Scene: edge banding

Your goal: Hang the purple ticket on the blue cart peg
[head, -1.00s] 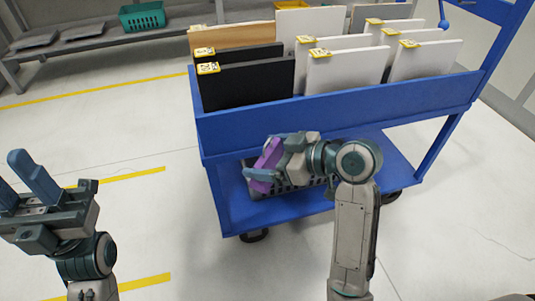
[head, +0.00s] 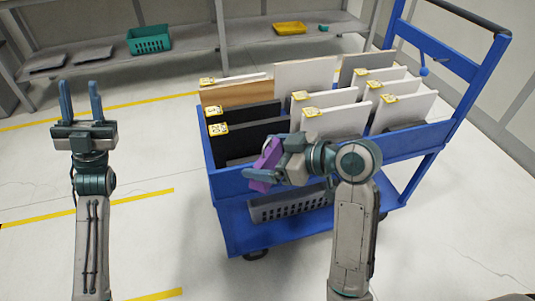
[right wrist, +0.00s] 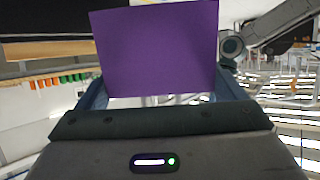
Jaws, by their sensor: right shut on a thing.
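The purple ticket (head: 267,156) is a flat card held in my right gripper (head: 262,172), in front of the blue cart's near side. It fills the upper middle of the right wrist view (right wrist: 155,48), upright between the fingers. My right gripper is shut on it. The blue cart (head: 225,183) carries several panels. A blue round-ended peg (head: 424,71) shows at its right end, near the handle frame, well apart from the ticket. My left gripper (head: 80,92) is open and empty, pointing up, left of the cart.
Black, wood and white panels with yellow tags stand in the cart. A grey basket (head: 290,206) sits on its lower shelf. A back shelf (head: 190,50) holds a teal bin (head: 149,40) and a yellow tray (head: 288,28). The floor left of the cart is clear.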

